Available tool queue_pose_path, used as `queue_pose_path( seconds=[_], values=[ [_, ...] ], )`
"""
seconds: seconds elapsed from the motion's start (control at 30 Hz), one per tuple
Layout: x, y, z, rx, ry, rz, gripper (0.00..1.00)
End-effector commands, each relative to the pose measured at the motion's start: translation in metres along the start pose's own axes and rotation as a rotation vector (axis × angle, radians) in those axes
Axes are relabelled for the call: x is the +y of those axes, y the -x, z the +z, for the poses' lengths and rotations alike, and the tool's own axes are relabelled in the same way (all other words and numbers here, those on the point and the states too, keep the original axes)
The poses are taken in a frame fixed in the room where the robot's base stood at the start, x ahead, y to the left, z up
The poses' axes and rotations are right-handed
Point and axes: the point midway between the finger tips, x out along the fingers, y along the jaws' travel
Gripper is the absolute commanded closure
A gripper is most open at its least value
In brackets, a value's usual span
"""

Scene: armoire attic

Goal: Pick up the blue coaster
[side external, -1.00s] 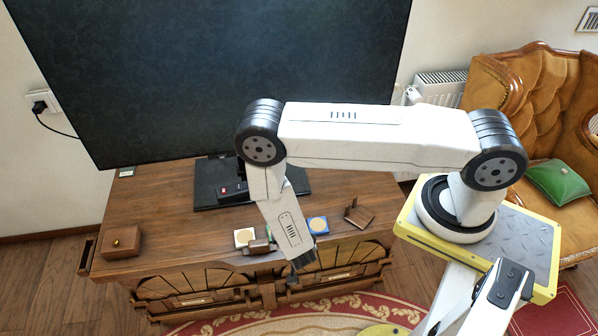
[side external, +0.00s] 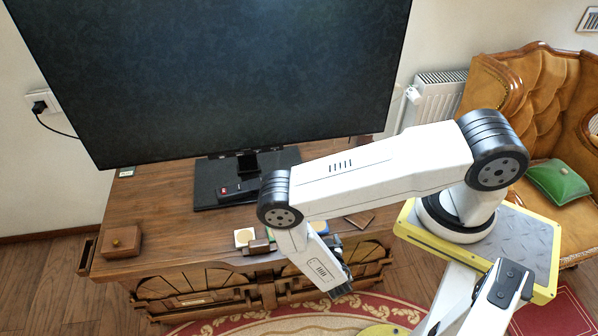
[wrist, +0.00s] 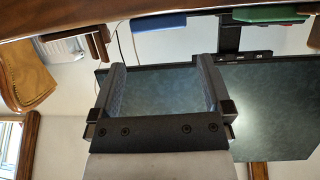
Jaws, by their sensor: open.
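The blue coaster (side external: 319,227) lies near the front edge of the wooden dresser top, with a pale yellowish middle. My arm partly covers it in the side view. In the wrist view, which is upside down, the coaster (wrist: 158,23) shows edge-on at the top, ahead of the fingers and roughly centred between them. My gripper (side external: 335,243) is open and empty, in front of the dresser's front edge and apart from the coaster. Its two fingers (wrist: 160,65) stand wide apart with the screen seen between them.
A pale coaster (side external: 243,237), a small brown block (side external: 259,246) and a green item (wrist: 265,14) lie left of the blue coaster. A brown wooden piece (side external: 360,218) lies to its right. A large screen (side external: 230,80) stands behind; a wooden box (side external: 122,241) sits far left.

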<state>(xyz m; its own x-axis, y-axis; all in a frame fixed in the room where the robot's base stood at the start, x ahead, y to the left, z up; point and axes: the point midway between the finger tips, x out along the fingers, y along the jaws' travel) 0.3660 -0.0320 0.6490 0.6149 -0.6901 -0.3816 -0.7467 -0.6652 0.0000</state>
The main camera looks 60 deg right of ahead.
Motion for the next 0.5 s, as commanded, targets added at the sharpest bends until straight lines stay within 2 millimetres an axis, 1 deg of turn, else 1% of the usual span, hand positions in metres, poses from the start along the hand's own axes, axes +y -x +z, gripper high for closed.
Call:
queue_pose_path(
  seconds=[0.3,0.5],
  values=[
    [0.001,-0.018,0.0,-0.001,0.0,0.003,0.0],
    [0.0,-0.022,0.0,0.0,-0.001,0.0,0.0]
  ],
)
